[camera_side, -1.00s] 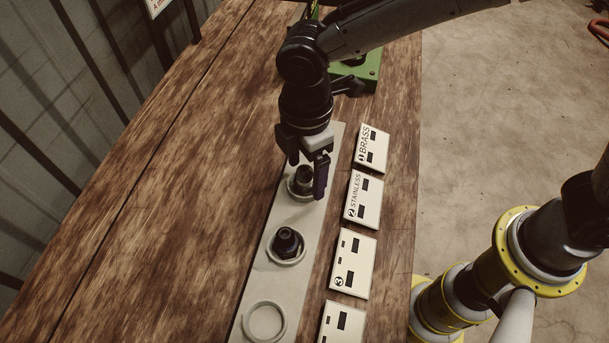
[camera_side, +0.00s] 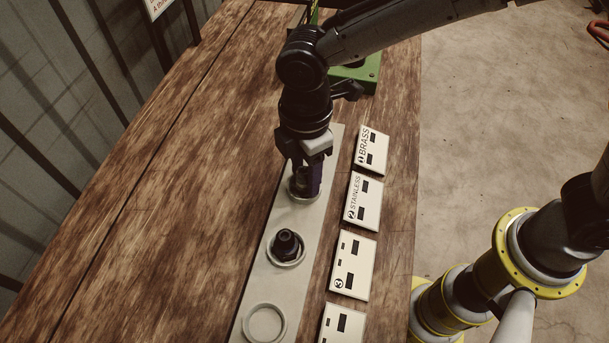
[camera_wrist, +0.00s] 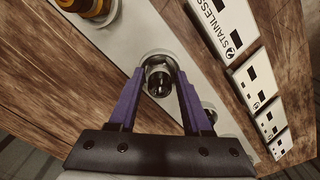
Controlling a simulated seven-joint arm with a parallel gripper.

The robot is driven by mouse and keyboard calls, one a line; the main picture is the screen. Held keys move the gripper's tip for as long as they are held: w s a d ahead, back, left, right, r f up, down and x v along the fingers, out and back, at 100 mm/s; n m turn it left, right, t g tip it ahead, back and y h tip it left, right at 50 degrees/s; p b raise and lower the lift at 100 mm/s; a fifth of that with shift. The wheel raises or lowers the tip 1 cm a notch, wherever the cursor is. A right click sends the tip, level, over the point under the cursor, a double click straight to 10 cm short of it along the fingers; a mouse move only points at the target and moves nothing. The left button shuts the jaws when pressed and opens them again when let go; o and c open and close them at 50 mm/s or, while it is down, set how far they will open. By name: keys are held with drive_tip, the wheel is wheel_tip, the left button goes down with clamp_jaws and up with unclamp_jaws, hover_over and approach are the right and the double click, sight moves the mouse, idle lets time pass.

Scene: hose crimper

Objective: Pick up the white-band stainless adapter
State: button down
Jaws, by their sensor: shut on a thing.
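My gripper (camera_side: 306,180) is shut on a metal adapter, low over the rail beside the card marked 2 STAINLESS (camera_side: 362,201). In the wrist view, my purple fingers (camera_wrist: 160,84) stand on either side of the adapter (camera_wrist: 158,82), whose round open end faces the camera. The adapter is upright in its pale ring seat (camera_side: 305,197), mostly hidden by the fingers in the side view. I cannot make out a white band on it.
A dark fitting (camera_side: 287,243) stands in the ring nearer the camera, beside card 3 (camera_side: 351,266). A brass-coloured fitting (camera_wrist: 92,8) shows in the wrist view. A green machine (camera_side: 358,76) stands behind my arm. The wooden table left is clear.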

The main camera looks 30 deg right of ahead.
sight(305, 169)
drive_tip(key=shift+r, duration=0.15)
drive_tip(key=shift+r, duration=0.3)
wheel_tip(305, 169, up, 2)
drive_tip(key=shift+r, duration=0.1)
drive_tip(key=s+d+r, duration=0.9)
drive_tip(key=s+r, duration=0.1)
drive_tip(key=shift+d, duration=0.35)
